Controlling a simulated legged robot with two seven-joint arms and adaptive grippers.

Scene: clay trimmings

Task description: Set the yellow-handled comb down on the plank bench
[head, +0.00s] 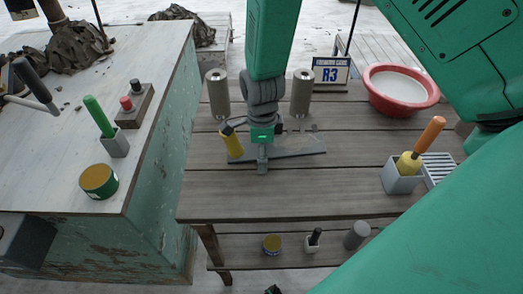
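A yellow handle with a dark end, which I take to be the comb's (234,145), is tilted just left of my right gripper (262,160). The comb's teeth are not clear to me. The gripper points down over the plank bench (350,198), above or at a flat grey slab (305,145). Its fingers overlap the dark parts around it, so I cannot tell whether it is shut on the comb or whether the comb touches the bench. My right arm covers the space behind. My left gripper is not in view.
A grey holder (402,180) with an orange-handled tool is right. A pale worktop (60,170) is left. The bench's front middle is clear.

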